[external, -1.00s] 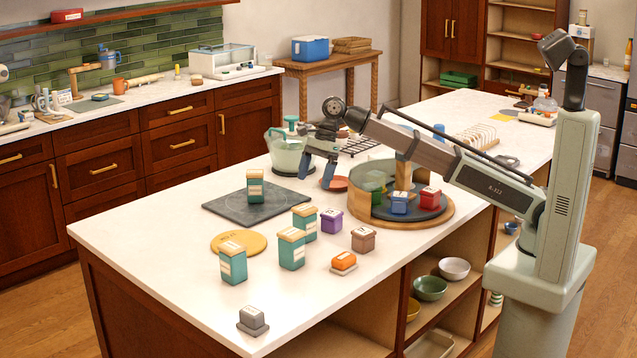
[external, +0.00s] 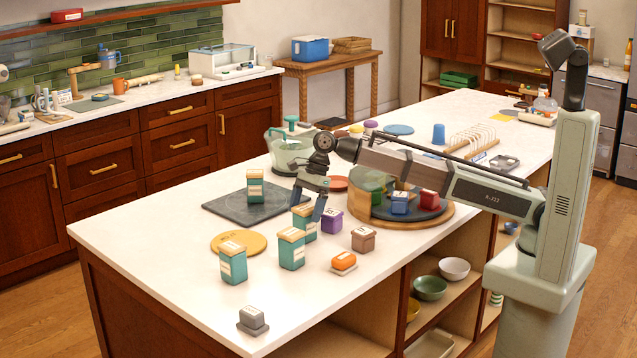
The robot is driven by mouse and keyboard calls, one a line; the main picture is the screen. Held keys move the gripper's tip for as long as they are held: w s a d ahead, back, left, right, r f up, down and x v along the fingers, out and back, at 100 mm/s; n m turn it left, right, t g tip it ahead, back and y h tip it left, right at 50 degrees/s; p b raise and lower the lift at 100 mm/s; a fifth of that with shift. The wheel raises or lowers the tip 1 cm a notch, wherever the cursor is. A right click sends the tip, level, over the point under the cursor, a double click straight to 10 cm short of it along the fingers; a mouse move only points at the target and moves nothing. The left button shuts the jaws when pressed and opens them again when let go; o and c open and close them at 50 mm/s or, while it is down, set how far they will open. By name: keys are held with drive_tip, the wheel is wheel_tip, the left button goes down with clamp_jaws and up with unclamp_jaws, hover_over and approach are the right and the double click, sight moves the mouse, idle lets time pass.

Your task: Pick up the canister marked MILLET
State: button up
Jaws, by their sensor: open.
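Several teal canisters with wooden lids and white labels stand upright on the island. The labels are too small to read, so I cannot tell which says MILLET. One canister (external: 255,188) stands on a dark slab. Another canister (external: 233,266) is at the front left, and a third (external: 291,254) is to its right. A further canister (external: 308,228) stands just behind that one. My gripper (external: 308,203) points down, open, with its fingers at the lid of this rear canister. I cannot tell whether they touch it.
A purple canister (external: 331,221), brown canister (external: 363,240) and orange dish (external: 344,261) are close by on the right. A round wooden turntable (external: 432,218) holds coloured boxes. A yellow disc (external: 229,240) lies left.

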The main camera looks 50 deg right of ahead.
drive_tip(key=shift+a+f, duration=0.25)
drive_tip(key=shift+f, duration=0.35)
drive_tip(key=c, duration=1.2)
